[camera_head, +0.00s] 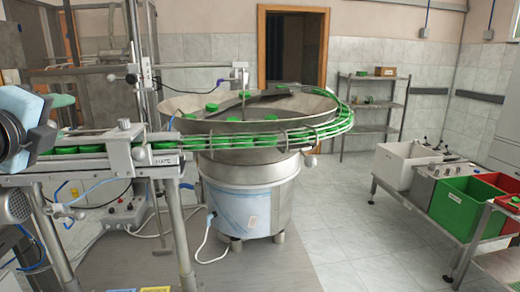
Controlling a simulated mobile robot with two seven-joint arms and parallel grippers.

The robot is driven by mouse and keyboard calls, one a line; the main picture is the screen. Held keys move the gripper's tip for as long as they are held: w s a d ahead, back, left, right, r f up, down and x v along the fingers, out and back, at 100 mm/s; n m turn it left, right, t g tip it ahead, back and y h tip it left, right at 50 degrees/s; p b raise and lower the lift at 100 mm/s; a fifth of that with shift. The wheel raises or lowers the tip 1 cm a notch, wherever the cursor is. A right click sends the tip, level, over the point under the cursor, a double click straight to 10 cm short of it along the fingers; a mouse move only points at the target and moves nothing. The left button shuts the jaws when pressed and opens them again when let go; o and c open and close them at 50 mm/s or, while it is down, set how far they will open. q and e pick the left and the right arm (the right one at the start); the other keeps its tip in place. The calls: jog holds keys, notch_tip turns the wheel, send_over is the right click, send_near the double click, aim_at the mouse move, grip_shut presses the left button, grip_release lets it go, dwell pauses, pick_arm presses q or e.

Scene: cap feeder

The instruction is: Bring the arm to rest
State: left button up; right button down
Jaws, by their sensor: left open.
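The steel cap feeder bowl (180,108) stands in the middle on a round base (248,205) partly covered in blue film. Several green caps (212,107) lie in the bowl. More green caps (78,149) sit in a row along the metal chute (270,140), which curves around the bowl's right side to the left.
At the right, a low rack holds a white bin (402,165), a green bin (465,207) and a red bin (492,186). A metal shelf (372,111) stands behind. The tiled floor (375,250) between is clear.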

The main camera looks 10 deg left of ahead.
pick_arm(q)
jog(key=w+a+f+n+g+h, duration=0.2)
jog(key=f+n, duration=0.1)
jog(key=f, duration=1.2)
jog(key=w+a+f+n+g+h, duration=0.1)
jog(key=a+f+n+h, duration=0.15)
jog(key=f, duration=1.25)
jog(key=s+d+f+n+g, duration=0.1)
jog(key=s+f+n, duration=0.1)
jog(key=f, duration=0.4)
jog(key=s+d+f+n+g, duration=0.1)
jog(key=s+d+f, duration=0.1)
jog(key=f, duration=0.4)
jog(key=s+d+f+n+g+h, duration=0.1)
jog(key=s+d+f+n, duration=0.25)
jog(key=s+f, duration=0.4)
jog(key=s+d+f+n+g, duration=0.15)
jog(key=s+d+f, duration=0.3)
jog(key=f, duration=0.55)
jog(key=s+d+f+n, duration=0.5)
jog(key=s+d+f, duration=0.3)
jog(key=s+d, duration=0.4)
jog(key=shift+s+d+h, duration=0.35)
jog(key=shift+s+d, duration=0.05)
jog(key=shift+s, duration=0.2)
jog(key=shift+n, duration=0.25)
